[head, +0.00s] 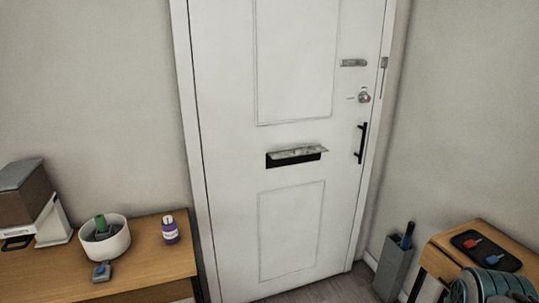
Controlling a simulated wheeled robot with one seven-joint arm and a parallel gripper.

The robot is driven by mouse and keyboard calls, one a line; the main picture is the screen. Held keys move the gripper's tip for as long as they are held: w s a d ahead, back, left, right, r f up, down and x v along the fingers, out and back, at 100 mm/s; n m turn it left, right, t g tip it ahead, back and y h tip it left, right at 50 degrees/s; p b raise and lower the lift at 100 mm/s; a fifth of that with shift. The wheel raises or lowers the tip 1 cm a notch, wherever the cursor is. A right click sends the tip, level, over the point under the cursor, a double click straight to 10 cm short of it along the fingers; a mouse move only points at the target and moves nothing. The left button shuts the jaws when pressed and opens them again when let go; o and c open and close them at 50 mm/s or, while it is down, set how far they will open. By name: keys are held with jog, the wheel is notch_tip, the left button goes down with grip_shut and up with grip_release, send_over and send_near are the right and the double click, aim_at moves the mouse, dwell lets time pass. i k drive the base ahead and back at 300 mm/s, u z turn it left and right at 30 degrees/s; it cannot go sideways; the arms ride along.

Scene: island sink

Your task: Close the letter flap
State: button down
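The letter flap (297,151) is on the white door (225,115), at mid height in the head view. It is a grey metal plate hinged along its top. It stands raised, sticking out from the door, and the dark slot (293,160) shows below it.
A wooden table (150,262) at left holds a white bowl (120,247), a purple bottle (170,230) and a brown box. A wooden stand (440,262) at right holds a dark tray (512,262). A grey bin (394,268) stands beside it. The floor before the door is clear.

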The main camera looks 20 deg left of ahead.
aim_at(295, 153)
jog(key=u, duration=0.25)
jog(key=i, duration=1.8)
jog(key=u, duration=0.05)
